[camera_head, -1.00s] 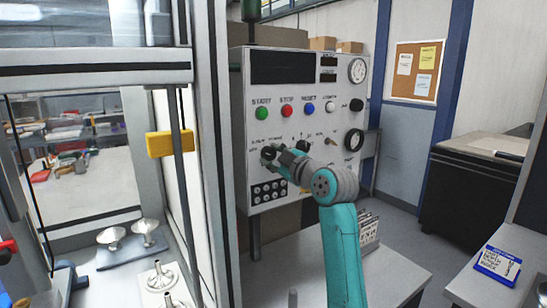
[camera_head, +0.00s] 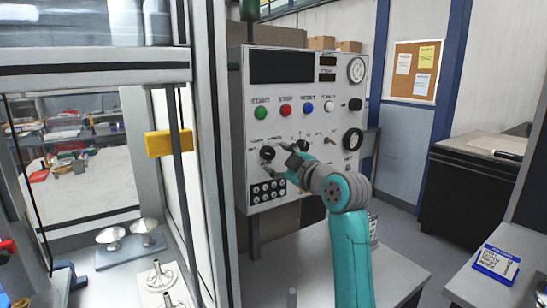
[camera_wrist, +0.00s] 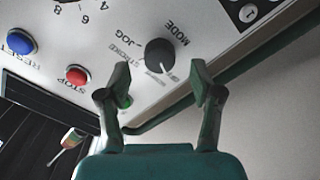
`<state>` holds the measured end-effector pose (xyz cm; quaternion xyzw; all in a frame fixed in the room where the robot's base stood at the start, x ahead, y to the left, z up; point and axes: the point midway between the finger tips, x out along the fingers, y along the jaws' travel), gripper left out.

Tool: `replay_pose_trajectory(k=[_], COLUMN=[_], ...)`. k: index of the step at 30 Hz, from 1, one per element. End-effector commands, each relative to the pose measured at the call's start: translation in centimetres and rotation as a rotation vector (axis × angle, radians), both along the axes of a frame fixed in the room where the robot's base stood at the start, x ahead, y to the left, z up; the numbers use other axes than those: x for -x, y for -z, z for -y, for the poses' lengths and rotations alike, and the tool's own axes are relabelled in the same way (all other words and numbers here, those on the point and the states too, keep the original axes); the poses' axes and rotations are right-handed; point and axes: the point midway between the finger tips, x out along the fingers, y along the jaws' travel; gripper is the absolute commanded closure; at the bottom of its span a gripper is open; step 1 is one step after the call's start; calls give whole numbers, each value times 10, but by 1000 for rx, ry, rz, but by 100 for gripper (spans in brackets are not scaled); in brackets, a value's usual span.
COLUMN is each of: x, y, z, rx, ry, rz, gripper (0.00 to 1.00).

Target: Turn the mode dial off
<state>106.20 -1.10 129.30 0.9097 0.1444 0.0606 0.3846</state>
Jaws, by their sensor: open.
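The mode dial (camera_head: 267,153) is a round black knob on the lower left of the grey control panel (camera_head: 315,75). In the wrist view the dial (camera_wrist: 160,56) sits beside the printed words MODE and JOG. A pale mark on its rim faces a small label on the gripper side, which looks like OFF but is hard to read. My gripper (camera_head: 273,156) is open and empty, just off the panel face. In the wrist view its two fingertips (camera_wrist: 160,80) stand apart on either side, short of the dial, with a visible gap.
Green, red and blue buttons (camera_head: 286,110) run above the dial. A black keypad (camera_head: 268,190) is below it, and another dark knob (camera_head: 304,146) is to the right. A machine frame post (camera_head: 218,150) stands close on the left.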

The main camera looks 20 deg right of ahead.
Motion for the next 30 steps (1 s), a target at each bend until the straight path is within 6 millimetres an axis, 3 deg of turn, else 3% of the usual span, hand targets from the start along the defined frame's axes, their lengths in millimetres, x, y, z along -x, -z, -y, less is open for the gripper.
replay_pose_trajectory(k=[6, 13, 18, 30], x=[43, 74, 83, 83], y=[0, 0, 0, 0], z=[15, 24, 27, 27], rx=[2, 1, 1, 1], ry=[2, 1, 1, 0], rz=[1, 1, 1, 0], gripper=[35, 35, 35, 35])
